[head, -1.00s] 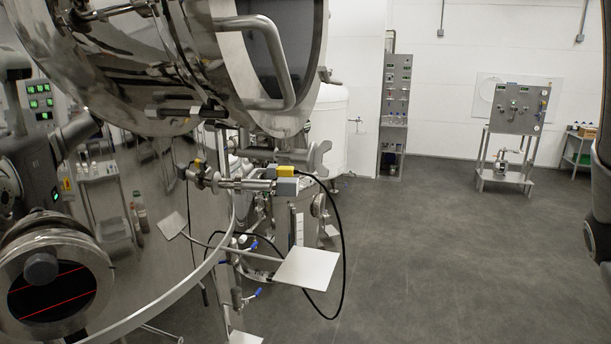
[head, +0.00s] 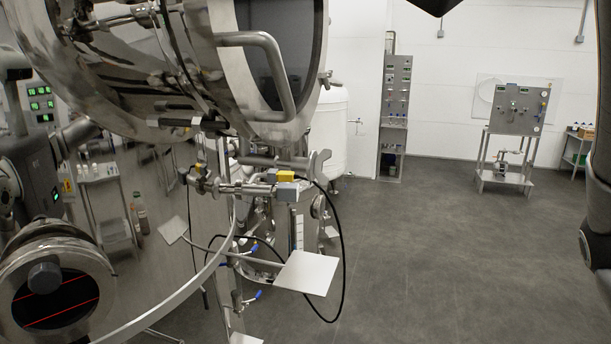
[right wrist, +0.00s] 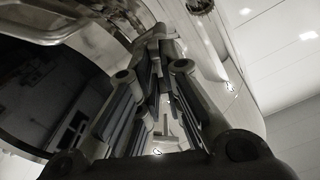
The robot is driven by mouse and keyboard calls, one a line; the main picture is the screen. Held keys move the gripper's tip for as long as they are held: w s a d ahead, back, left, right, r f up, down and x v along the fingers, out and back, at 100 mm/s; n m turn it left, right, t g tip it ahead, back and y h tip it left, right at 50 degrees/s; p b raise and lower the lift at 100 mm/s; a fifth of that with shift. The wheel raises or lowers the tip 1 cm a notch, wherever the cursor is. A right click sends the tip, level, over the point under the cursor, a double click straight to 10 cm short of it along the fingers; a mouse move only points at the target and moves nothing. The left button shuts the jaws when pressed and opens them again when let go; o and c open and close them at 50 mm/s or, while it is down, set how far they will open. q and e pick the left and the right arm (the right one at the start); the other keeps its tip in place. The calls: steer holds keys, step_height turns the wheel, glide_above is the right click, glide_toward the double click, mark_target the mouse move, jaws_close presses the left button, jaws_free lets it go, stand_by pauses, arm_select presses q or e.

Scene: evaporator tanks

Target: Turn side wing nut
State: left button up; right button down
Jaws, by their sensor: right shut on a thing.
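In the right wrist view my right gripper (right wrist: 157,58) is shut, its two fingers meeting on a grey metal piece that looks like the side wing nut (right wrist: 155,36). The fingers hide most of it. It sits by the rim of the tank's round door, whose dark glass (right wrist: 45,95) fills the left of that view. In the head view a forked metal nut or clamp (head: 320,160) shows on the tank's side with no gripper around it.
The polished tank (head: 140,60) fills the upper left, with a bent door handle (head: 270,50). Below are pipe fittings, a yellow-topped sensor (head: 287,176), a black cable and a white plate (head: 307,272). Open floor (head: 440,250) lies to the right.

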steer(key=shift+n, duration=1.1)
steer(key=shift+n, duration=1.1)
steer(key=shift+n, duration=1.2)
